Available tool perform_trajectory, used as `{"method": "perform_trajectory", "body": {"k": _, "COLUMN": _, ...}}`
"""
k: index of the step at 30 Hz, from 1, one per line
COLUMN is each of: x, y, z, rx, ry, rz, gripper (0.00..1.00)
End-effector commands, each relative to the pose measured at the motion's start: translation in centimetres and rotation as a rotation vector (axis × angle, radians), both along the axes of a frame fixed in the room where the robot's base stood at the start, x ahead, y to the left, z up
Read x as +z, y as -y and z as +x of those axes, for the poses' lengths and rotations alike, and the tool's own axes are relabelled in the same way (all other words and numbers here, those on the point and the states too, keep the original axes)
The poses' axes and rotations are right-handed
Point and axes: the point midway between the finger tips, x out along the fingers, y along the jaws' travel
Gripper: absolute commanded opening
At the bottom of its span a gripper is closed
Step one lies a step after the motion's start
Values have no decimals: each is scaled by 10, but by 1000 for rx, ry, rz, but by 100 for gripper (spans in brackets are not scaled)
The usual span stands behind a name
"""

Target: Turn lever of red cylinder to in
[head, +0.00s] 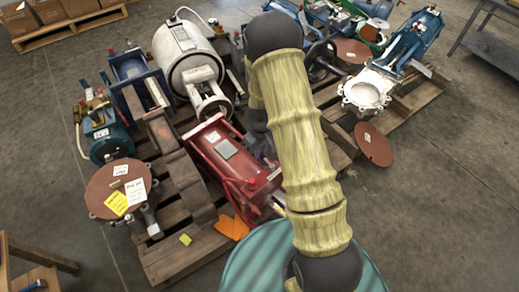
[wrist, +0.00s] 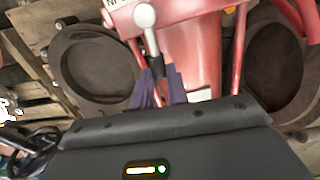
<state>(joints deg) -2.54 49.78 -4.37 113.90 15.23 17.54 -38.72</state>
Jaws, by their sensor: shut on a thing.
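The red cylinder (head: 232,168) lies on a wooden pallet in the middle of the head view, left of my arm. Its red body (wrist: 190,45) fills the upper middle of the wrist view. A grey lever (wrist: 151,38) with a round knob stands out from it. My gripper (wrist: 160,78) has its two dark purple fingers closed on the lever's lower shaft, below the knob. In the head view my arm hides the gripper and the lever. I cannot make out any in or out mark.
Round brown plates (head: 118,188) lie around the pallet (head: 180,258). A large white cylinder (head: 188,52) stands behind the red one. A blue-green drum (head: 240,268) is at the front. A second loaded pallet (head: 415,98) is at right. Open floor (head: 450,190) lies at far right.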

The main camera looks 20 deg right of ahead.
Motion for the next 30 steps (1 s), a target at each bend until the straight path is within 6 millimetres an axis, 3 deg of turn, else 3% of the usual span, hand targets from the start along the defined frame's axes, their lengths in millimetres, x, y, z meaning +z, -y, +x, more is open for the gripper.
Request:
{"method": "perform_trajectory", "body": {"k": 21, "x": 4, "y": 32, "z": 6, "rx": -511, "ry": 1, "rz": 0, "gripper": 0}}
{"method": "perform_trajectory", "body": {"k": 30, "x": 2, "y": 39, "z": 5, "rx": -629, "ry": 2, "rz": 1, "gripper": 0}}
